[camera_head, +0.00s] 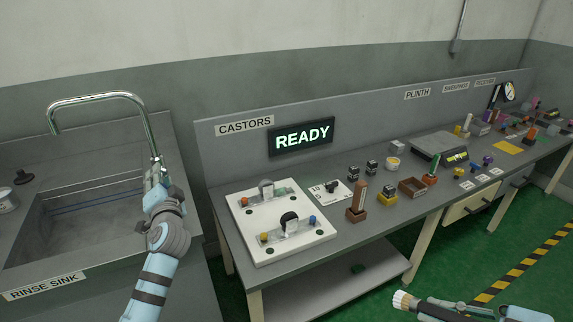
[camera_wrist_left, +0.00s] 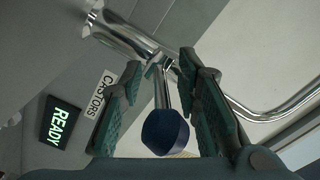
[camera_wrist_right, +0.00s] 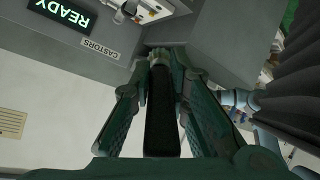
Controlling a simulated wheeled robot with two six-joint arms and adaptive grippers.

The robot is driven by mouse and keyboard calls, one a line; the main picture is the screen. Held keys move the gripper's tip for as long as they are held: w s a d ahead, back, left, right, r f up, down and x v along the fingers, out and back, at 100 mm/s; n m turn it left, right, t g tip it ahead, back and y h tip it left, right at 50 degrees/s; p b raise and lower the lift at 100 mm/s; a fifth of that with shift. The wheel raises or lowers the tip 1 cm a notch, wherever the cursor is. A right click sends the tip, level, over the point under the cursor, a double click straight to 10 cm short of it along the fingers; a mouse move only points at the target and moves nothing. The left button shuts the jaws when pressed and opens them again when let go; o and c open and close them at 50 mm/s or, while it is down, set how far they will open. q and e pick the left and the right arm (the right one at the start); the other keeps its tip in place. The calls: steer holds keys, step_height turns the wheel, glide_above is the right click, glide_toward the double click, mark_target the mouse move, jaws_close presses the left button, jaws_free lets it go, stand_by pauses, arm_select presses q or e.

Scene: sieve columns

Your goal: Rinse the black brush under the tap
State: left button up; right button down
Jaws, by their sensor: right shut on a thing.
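The tap (camera_head: 100,97) arches over the rinse sink (camera_head: 130,265), and no stream shows below its spout. My left gripper (camera_head: 155,176) is at the base of the tap. In the left wrist view its fingers (camera_wrist_left: 160,95) stand apart on both sides of a tap lever with a dark blue knob (camera_wrist_left: 165,131); I cannot tell if they touch it. My right gripper (camera_wrist_right: 160,85) is shut on the black brush, whose black handle (camera_wrist_right: 162,125) runs between its fingers. In the head view the brush's pale bristles (camera_head: 402,300) point left, low in front of the bench and away from the sink.
The bench (camera_head: 345,239) right of the sink carries a white castor board (camera_head: 245,222), a READY sign (camera_head: 303,137), a wooden block with an upright brown-handled tool (camera_head: 358,203) and several small parts. A dark stopper (camera_head: 23,177) and a white pot (camera_head: 6,200) sit on the sink's left ledge.

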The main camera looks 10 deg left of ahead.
arm_select(q)
steer(key=shift+c, duration=0.2)
steer(key=shift+w+f, duration=0.1)
jaws_close()
arm_select(e)
steer(key=shift+w, duration=0.1)
arm_select(q)
steer(key=r+g+h+p, duration=0.1)
steer(key=p, duration=0.7)
steer(key=shift+r+g, duration=0.25)
steer(key=shift+g, duration=0.05)
arm_select(e)
step_height(320, 180, up, 8)
steer(key=shift+r, duration=0.2)
arm_select(q)
steer(key=shift+f+p, duration=0.2)
steer(key=shift+p, duration=0.25)
arm_select(e)
steer(key=shift+r, duration=0.2)
arm_select(q)
steer(key=shift+f, duration=0.2)
arm_select(e)
steer(key=shift+f, duration=0.15)
